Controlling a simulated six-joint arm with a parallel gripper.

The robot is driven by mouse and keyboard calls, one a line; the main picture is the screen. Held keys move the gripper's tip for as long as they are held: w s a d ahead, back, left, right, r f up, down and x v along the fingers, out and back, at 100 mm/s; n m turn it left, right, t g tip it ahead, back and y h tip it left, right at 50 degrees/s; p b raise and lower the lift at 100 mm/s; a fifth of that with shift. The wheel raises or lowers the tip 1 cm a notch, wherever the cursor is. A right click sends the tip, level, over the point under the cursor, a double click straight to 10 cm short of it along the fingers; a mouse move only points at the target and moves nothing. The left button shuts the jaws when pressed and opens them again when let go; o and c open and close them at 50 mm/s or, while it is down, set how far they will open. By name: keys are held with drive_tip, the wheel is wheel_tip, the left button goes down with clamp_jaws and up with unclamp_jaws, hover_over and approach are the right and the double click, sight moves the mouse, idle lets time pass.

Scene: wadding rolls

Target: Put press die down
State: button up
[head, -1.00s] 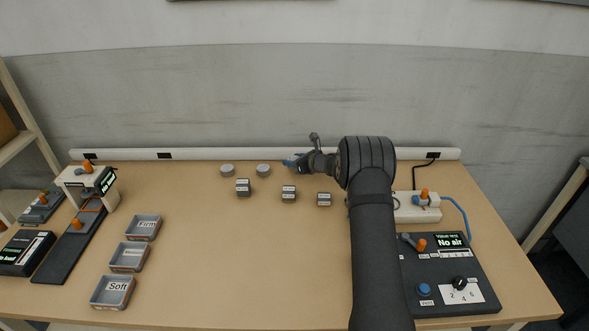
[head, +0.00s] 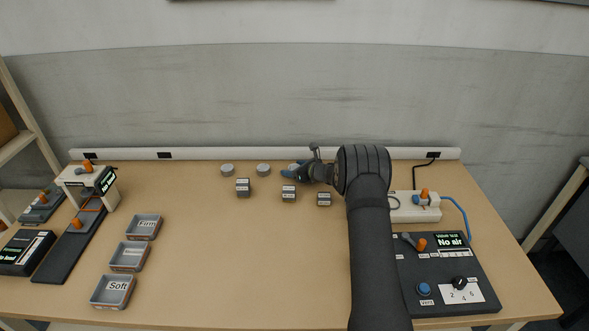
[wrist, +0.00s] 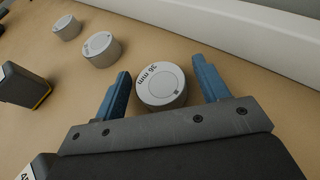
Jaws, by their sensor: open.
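A round grey press die (wrist: 160,86) marked "36 mm" stands flat on the table, in the wrist view. My gripper (wrist: 161,68) is open, with one blue finger on each side of the die and a visible gap on both sides. In the head view my gripper (head: 291,172) is at the right end of the back row, and the die's pale top (head: 294,166) shows only partly behind the fingers. Two similar round dies, a middle one (head: 263,168) and a left one (head: 227,169), stand to its left.
Three dark labelled blocks, left (head: 243,187), middle (head: 289,193) and right (head: 324,199), stand in front of the dies. A white rail (head: 250,154) runs along the back. A control panel (head: 450,275) is at right; three trays, one marked Soft (head: 113,291), are at left. The centre front is clear.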

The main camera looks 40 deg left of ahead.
drive_tip(key=shift+r, duration=0.1)
drive_tip(key=shift+d+r, duration=0.1)
drive_tip(key=shift+d, duration=0.1)
drive_tip(key=v, duration=1.1)
drive_tip(key=shift+d+r, duration=0.1)
drive_tip(key=shift+d, duration=0.2)
drive_tip(key=x, duration=1.2)
drive_tip(key=shift+a, duration=0.15)
drive_tip(key=shift+r, duration=1.5)
